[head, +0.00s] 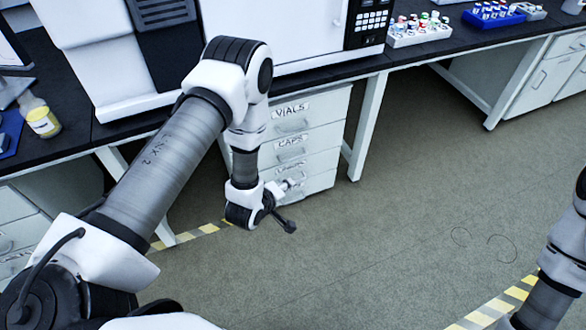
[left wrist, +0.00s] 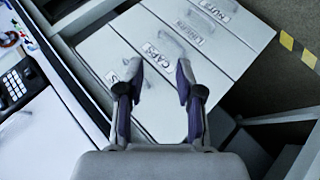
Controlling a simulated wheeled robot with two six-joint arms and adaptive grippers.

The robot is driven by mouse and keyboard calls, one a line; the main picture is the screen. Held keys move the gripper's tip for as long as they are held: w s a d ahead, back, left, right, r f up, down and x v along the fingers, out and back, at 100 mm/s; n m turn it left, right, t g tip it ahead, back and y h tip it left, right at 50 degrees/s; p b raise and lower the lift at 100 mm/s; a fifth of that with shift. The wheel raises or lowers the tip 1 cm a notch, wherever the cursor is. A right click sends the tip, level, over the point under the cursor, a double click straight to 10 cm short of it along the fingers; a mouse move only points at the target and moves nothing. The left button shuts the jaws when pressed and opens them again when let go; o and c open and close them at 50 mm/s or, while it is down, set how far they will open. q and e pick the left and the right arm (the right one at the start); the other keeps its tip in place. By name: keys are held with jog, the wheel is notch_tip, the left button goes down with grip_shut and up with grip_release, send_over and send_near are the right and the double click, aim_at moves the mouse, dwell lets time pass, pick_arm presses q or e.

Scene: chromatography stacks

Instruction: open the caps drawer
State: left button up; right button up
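The caps drawer (head: 322,141) is the second front down in a white drawer unit under the bench, labelled CAPS, with a grey bar handle. It looks shut, flush with its neighbours. It also shows in the left wrist view (left wrist: 160,72), with its label and handle ahead of the fingers. My left gripper (head: 289,206) is in front of the lower drawers in the head view. In the left wrist view its two fingers (left wrist: 159,80) are apart with nothing between them, and it appears clear of the handle. Only part of my right arm shows at the right edge; its gripper is out of view.
The vials drawer (head: 325,107) is above the caps drawer; the liners drawer (left wrist: 220,40) is below it, then nuts. The dark bench top (head: 330,72) overhangs the unit, with a bench leg (head: 368,125) to its right. The floor (head: 400,220) in front is clear.

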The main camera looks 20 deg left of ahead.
aim_at(293, 159)
pick_arm(q)
jog(key=w+a+f+n+t+b, duration=0.2)
jog(key=w+f+t+b, duration=0.15)
jog(key=w+b, duration=0.4)
jog(key=w+a+f+n+t+b, duration=0.25)
jog(key=w+f+b, duration=0.3)
jog(key=b, duration=0.35)
jog(key=w+a+f+t+y+b, duration=0.1)
jog(key=w+a+f+t+b, duration=0.15)
jog(key=f+b, duration=0.45)
jog(key=w+a+f+t+b, duration=0.1)
jog(key=w+a+f+b, duration=0.2)
jog(key=b, duration=0.7)
jog(key=shift+n+g, duration=0.25)
jog(key=w+b, duration=0.1)
jog(key=w, duration=0.1)
jog(key=w+b, duration=0.1)
jog(key=w, duration=0.1)
jog(key=w+d+b, duration=0.1)
jog(key=w, duration=0.1)
jog(key=shift+w+d+f, duration=0.1)
jog(key=shift+w+f, duration=0.05)
jog(key=shift+w, duration=0.4)
pick_arm(e)
notch_tip(293, 159, down, 39)
pick_arm(q)
grip_shut()
pick_arm(e)
jog(key=shift+w, duration=0.1)
